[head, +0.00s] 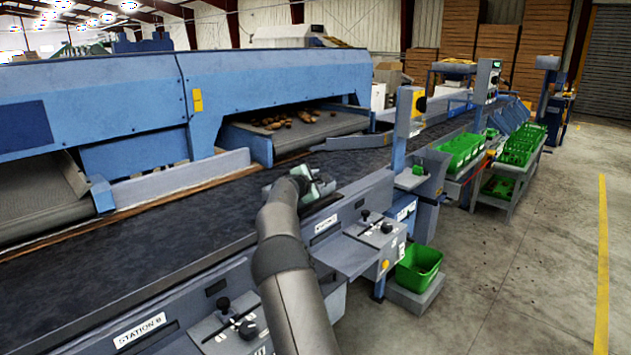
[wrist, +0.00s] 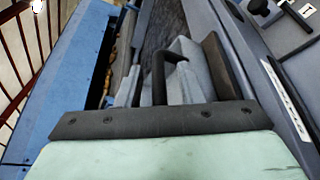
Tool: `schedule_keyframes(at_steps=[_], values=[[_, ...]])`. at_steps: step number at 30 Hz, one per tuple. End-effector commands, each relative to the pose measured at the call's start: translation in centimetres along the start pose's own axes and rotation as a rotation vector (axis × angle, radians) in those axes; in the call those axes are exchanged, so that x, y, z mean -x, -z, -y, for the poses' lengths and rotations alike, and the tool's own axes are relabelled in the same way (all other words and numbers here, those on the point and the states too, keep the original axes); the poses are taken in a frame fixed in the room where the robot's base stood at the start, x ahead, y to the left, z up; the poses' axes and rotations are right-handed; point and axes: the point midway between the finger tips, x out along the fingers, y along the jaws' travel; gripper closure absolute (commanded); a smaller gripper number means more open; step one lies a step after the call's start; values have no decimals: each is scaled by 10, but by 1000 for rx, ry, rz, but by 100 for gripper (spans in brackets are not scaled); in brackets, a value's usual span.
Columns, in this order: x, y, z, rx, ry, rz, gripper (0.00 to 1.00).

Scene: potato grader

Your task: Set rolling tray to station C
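My gripper (head: 306,180) reaches over the near rail of the dark belt in the head view; its fingers are too small there to tell open from shut. In the wrist view, a pale green block with a black screwed strip fills the bottom, and no fingertips can be made out. Just beyond it is a grey tray-like body (wrist: 186,82) with a black handle (wrist: 165,68); it may be the rolling tray. I cannot tell whether my gripper touches the handle. A white label (head: 325,223) on the rail beside my gripper is unreadable. The STATION B label (head: 140,330) is at the lower left.
The dark belt (head: 150,240) runs along the blue grader (head: 270,80). Control panels with black knobs (head: 380,228) jut from the near side. A green bin (head: 418,266) stands low at right, with green crates (head: 460,150) farther back. The concrete floor at right is open.

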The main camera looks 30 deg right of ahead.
Motion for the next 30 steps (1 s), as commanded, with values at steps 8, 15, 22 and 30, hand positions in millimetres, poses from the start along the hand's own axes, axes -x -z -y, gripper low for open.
schedule_keyframes(at_steps=[8,15,22,30], values=[[3,2,0,1,0,-2,66],[37,5,2,0,0,-4,66],[95,4,2,-2,-1,-6,66],[152,2,1,-2,-1,-5,66]])
